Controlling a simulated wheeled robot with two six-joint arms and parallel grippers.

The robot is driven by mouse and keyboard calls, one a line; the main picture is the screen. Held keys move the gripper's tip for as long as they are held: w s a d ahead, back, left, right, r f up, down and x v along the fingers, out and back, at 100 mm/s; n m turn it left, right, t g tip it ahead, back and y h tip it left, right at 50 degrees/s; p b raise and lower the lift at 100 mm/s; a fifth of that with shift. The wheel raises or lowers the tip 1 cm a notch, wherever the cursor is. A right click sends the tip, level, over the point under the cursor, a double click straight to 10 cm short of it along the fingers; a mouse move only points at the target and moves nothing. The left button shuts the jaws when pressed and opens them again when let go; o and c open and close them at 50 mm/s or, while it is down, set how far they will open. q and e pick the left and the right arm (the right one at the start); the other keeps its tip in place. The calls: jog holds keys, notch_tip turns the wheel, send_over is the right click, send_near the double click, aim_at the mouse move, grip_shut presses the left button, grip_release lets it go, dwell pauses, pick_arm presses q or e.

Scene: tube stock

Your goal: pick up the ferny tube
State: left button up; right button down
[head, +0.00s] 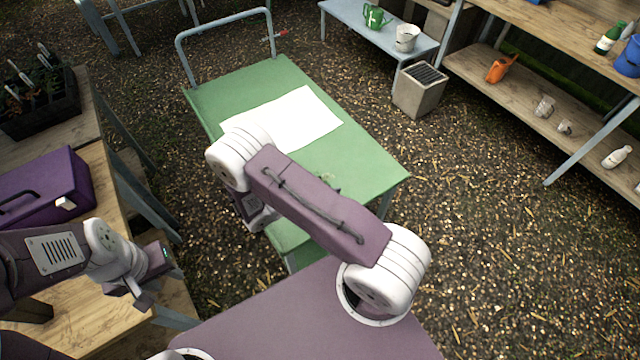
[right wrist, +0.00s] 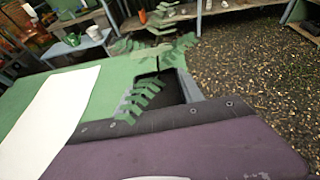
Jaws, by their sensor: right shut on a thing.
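The ferny tube (right wrist: 172,92), a dark pot with green fern fronds, shows in the right wrist view just beyond the dark edge of my right gripper (right wrist: 165,110). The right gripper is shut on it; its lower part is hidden. In the head view my right arm hides the gripper and most of the tube. I cannot tell whether the tube is clear of the tabletop. My left gripper (head: 152,279) is open and empty near the wooden bench at left.
A white sheet (head: 302,118) lies on the green table, which has a grey rail handle (head: 224,24). A purple case (head: 72,180) and a black crate of plants (head: 42,112) stand on the left benches. Shelves (head: 530,97) stand at right. Gravel floor lies between.

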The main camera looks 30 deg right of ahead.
jog(key=s+r, duration=0.5)
jog(key=s, duration=0.3)
jog(key=shift+s+d, duration=0.15)
